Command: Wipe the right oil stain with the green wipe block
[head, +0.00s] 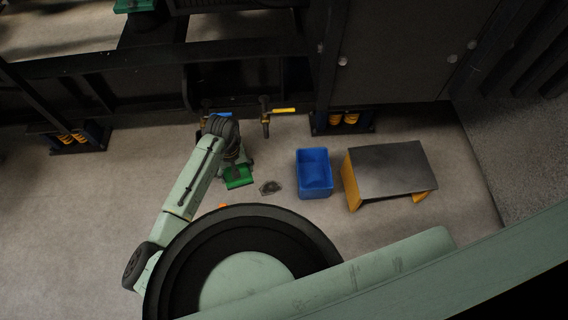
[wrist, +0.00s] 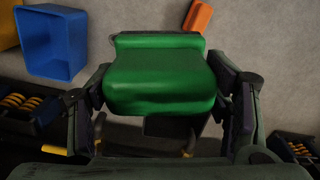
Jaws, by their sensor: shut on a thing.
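The green wipe block (wrist: 160,78) fills the middle of the wrist view, and my gripper (wrist: 163,92) is shut on it, one finger on each side. In the head view the green block (head: 238,178) sits at the end of my arm, low over or on the floor; I cannot tell whether it touches. A dark oil stain (head: 270,187) lies on the floor just right of the block, with a small gap in the picture. I make out only this one stain; the wrist view does not show it.
A blue bin (head: 314,190) stands right of the stain, and it also shows in the wrist view (wrist: 52,68). Right of it is a grey-topped stool (head: 390,168) with yellow sides. An orange block (wrist: 198,17) lies on the floor. Yellow-handled valves (head: 284,110) stick out behind.

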